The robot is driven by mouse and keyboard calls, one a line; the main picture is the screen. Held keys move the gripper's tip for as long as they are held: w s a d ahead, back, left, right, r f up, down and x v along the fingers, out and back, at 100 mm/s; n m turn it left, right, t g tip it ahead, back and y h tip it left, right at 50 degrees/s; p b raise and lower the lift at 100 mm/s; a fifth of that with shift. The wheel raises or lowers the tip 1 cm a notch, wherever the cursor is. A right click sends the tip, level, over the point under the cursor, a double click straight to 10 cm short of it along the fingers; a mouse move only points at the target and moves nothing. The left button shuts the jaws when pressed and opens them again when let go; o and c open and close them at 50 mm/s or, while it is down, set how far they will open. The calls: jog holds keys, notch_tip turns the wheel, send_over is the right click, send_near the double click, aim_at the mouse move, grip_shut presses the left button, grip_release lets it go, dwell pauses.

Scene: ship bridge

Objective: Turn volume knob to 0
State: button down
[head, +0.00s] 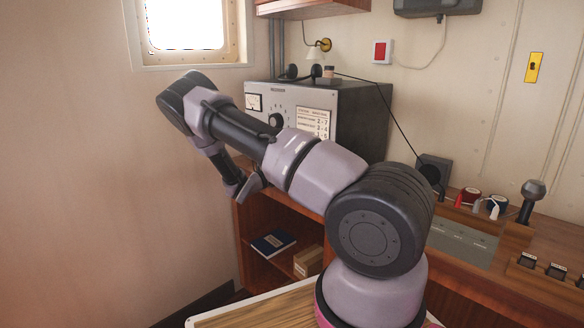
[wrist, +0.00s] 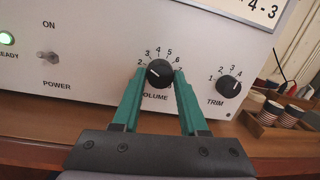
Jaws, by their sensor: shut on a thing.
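The volume knob (wrist: 158,74) is black and round, on the pale front panel above the word VOLUME in the wrist view. Its short white mark points to the upper left, roughly toward the 2 and 3 of its scale. My gripper (wrist: 159,80) has its two teal fingers on either side of the knob, shut on it. The fingers hide parts of the knob's sides and the label. In the head view, the receiver (head: 349,118) stands on a wooden shelf unit, and my arm crosses in front of it, hiding part of its front.
In the wrist view, a trim knob (wrist: 229,86) sits right of my fingers; a power switch (wrist: 49,59) and lit green lamp (wrist: 7,39) are left. Striped cups (wrist: 290,116) stand at right. In the head view, a console lever (head: 531,199) stands right of my arm.

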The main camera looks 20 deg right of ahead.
jog(key=n+t, duration=0.1)
jog(key=n, duration=0.7)
jog(key=shift+s+f, duration=0.1)
jog(key=n+t, duration=0.1)
jog(key=n, duration=0.3)
jog(key=shift+s+n+t+y, duration=0.1)
jog(key=shift+n+t+y, duration=0.25)
jog(key=shift+n, duration=1.75)
jog(key=shift+c, duration=2.2)
grip_release()
jog(key=shift+a, duration=0.1)
jog(key=r+v, duration=0.1)
jog(key=v, duration=0.9)
jog(key=shift+s+a+f, duration=0.15)
jog(key=shift+a+f, duration=0.05)
jog(key=shift+f, duration=0.25)
